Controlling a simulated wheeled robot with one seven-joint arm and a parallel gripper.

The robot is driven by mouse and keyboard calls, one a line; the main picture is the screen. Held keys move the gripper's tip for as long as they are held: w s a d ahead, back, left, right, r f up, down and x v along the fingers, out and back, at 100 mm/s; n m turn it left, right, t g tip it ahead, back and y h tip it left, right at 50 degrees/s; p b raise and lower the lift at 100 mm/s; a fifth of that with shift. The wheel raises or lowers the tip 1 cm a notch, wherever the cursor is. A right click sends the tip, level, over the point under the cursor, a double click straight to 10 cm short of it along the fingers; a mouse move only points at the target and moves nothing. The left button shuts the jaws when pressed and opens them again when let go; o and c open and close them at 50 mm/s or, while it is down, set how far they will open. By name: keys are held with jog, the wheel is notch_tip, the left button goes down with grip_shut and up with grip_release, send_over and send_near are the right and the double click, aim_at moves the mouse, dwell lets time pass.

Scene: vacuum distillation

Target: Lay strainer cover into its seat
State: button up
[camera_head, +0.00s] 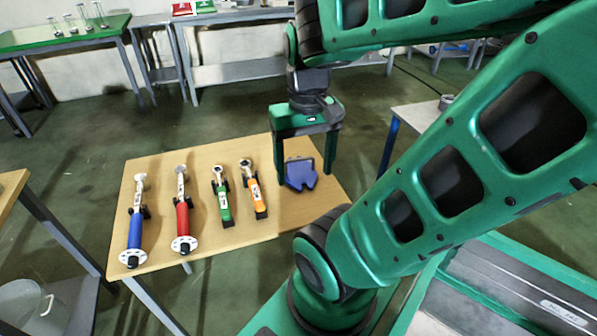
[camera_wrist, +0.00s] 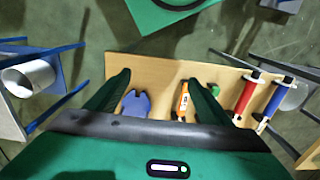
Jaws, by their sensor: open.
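I cannot make out for sure which thing is the strainer cover, or where its seat is. A small grey round piece (camera_head: 447,101) sits on the side table at right. A light grey cylinder (camera_wrist: 30,77) shows at the left of the wrist view. My gripper (camera_head: 305,177) is open and empty, pointing down above the right part of the wooden table (camera_head: 262,205). In the head view a blue-purple notched piece (camera_head: 299,175) lies behind and between its fingers. In the wrist view that piece (camera_wrist: 136,104) lies near the left finger.
On the wooden table lie a blue-handled tool (camera_head: 134,232), a red-handled tool (camera_head: 183,215), a green tool (camera_head: 223,200) and an orange tool (camera_head: 255,192). A green-topped table (camera_head: 62,38) with glassware stands at the back left. Open floor (camera_head: 230,80) lies behind the wooden table.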

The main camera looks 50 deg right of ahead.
jog(key=o, duration=0.5)
jog(key=w, duration=0.1)
jog(key=w+d, duration=0.2)
jog(key=shift+w+f, duration=0.15)
jog(key=shift+w, duration=0.2)
jog(key=shift+o, duration=0.2)
jog(key=m, duration=0.1)
send_over(300, 163)
jog(key=s+a, duration=0.3)
jog(key=a, duration=0.1)
notch_tip(300, 163, down, 6)
jog(key=shift+w+d+f, duration=0.1)
jog(key=shift+d+f, duration=0.1)
jog(key=shift+f, duration=2.35)
jog(key=shift+w+d+f, duration=0.1)
jog(key=shift+d+f, duration=0.05)
jog(key=shift+f, duration=2.4)
